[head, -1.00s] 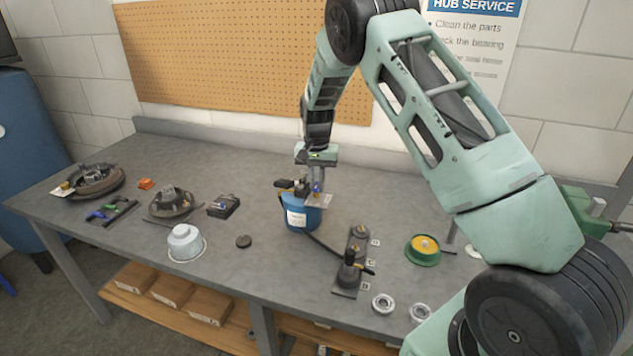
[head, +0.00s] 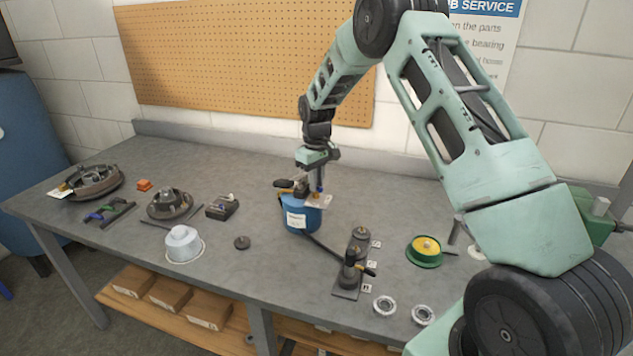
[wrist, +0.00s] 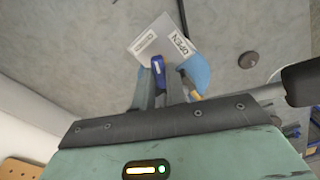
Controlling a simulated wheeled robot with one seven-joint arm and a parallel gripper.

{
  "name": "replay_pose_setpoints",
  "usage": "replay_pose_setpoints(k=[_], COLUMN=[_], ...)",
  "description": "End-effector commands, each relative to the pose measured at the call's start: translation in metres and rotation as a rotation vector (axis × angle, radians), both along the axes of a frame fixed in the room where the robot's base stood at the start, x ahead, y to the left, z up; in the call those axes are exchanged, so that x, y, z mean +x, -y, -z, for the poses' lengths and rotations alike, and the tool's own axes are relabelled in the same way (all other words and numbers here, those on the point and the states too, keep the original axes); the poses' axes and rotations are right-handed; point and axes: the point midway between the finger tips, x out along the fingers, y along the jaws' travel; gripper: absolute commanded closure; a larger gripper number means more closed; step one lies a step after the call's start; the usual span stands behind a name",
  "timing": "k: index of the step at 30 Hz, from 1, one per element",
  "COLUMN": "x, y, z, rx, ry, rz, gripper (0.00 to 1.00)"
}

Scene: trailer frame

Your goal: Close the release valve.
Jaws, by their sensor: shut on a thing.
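The blue canister (head: 299,217) stands on the bench with a pale plate (head: 318,201) on its top right. The release valve's small blue handle (head: 319,188) stands over this plate. In the wrist view the plate (wrist: 150,37) bears an OPEN label (wrist: 182,45) and a second label that I read as CLOSED (wrist: 144,41). My gripper (wrist: 160,80) is shut on the blue handle (wrist: 157,65), from above in the head view (head: 319,177). The fingers hide its lower part. I cannot tell exactly which label the handle points to.
A dark lever (head: 285,184) sticks out left from the canister top. A dark hose (head: 325,247) runs to a dark fixture (head: 351,270) at front right. A green-yellow hub (head: 425,249) lies right, a white-grey cup (head: 183,243) left. The bench behind the canister is clear.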

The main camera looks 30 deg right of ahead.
Motion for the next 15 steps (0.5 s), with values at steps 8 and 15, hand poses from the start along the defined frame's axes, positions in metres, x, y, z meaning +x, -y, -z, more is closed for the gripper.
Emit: replay_pose_setpoints(k=[8, 15], x=[0.0012, 0.0014], y=[0.0007, 0.0006], z=[-0.0019, -0.0022], rx=[-0.001, -0.002], ry=[0.004, 0.005], rz=[-0.236, -0.382], gripper=[1.00, 1.00])
